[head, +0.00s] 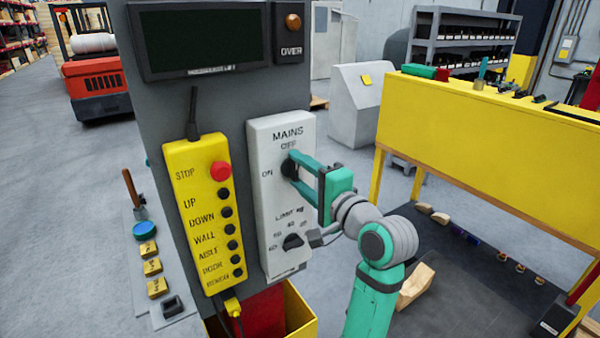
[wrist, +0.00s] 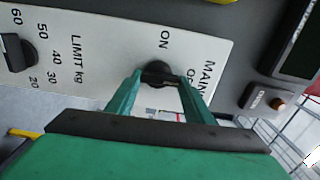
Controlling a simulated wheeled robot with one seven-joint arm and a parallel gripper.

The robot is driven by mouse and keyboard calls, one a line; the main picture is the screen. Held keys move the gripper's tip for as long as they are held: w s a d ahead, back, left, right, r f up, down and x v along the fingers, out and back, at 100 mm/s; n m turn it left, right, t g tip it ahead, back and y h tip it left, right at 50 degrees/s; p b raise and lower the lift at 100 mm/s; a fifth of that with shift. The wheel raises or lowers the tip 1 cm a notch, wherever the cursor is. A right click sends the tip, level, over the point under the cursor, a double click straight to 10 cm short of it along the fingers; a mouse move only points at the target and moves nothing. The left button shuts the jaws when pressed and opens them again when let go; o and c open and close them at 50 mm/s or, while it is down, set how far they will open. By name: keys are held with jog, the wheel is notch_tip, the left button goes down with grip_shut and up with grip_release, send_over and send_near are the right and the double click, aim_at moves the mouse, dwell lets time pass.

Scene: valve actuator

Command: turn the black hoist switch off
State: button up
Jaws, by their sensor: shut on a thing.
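The black hoist switch (head: 287,168) is a round knob on the upper part of the white panel (head: 278,208), under the word MAINS. OFF is printed above it and ON to its left. My gripper (head: 295,166) reaches it from the right in the head view and is shut on it. In the wrist view, the green fingers (wrist: 160,82) stand on both sides of the black knob (wrist: 157,71). The fingers partly hide the knob, and I cannot tell which mark it points to.
A black LIMIT kg dial (head: 292,241) sits lower on the white panel. A yellow pendant (head: 205,215) with a red STOP button (head: 221,171) hangs to the left. A dark screen (head: 205,38) is above. A yellow bench (head: 480,140) stands to the right.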

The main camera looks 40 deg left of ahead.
jog(key=shift+f, duration=0.1)
jog(key=o, duration=1.1)
jog(key=shift+c, duration=0.2)
jog(key=v, duration=1)
jog(key=shift+s+d, duration=0.2)
jog(key=shift+d, duration=0.15)
jog(key=shift+f, duration=0.1)
